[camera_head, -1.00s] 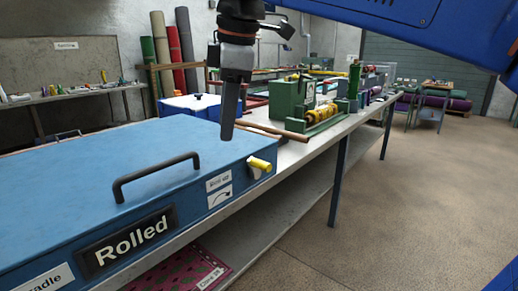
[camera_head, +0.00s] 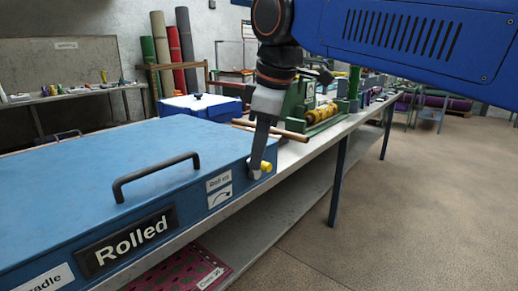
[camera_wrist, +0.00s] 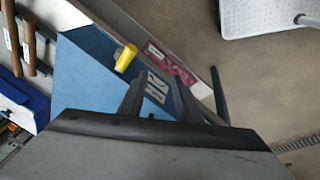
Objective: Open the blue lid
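The wide blue lid (camera_head: 90,165) lies closed and flat on the long workbench. It has a black bar handle (camera_head: 157,177) on top and a "Rolled" plate on its front. A yellow latch knob (camera_head: 266,167) sticks out at its right front corner; it also shows in the wrist view (camera_wrist: 126,57). My gripper (camera_head: 256,170) points down beside the yellow knob, partly overlapping it in the head view. In the wrist view my gripper (camera_wrist: 158,78) has its fingers apart with nothing between them. The knob lies beyond the left fingertip; contact is unclear.
Wooden rods (camera_head: 268,130) and a green roller machine (camera_head: 318,112) stand farther along the bench. A blue box with a white top (camera_head: 200,103) is behind the lid. The floor (camera_head: 420,200) at right is clear.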

